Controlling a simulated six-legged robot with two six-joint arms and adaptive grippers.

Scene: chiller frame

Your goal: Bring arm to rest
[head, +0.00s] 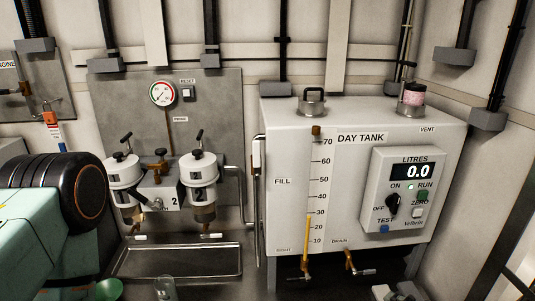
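Neither of my grippers can be made out in the head view. A pale grey shape (398,292) is cut off by the bottom edge at the right, and I cannot tell what it is. The white day tank (290,195) stands at centre right with a sight gauge (307,225) and a fill pipe on its left side. Its control box (405,200) reads 0.0 litres. Two white filter housings (198,180) hang on a grey panel (225,110) at the left.
A metal drip tray (180,262) lies below the filters. A clear glass vessel (166,289) and a green vessel (108,289) sit at the bottom edge. Drain taps (352,266) jut out under the tank.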

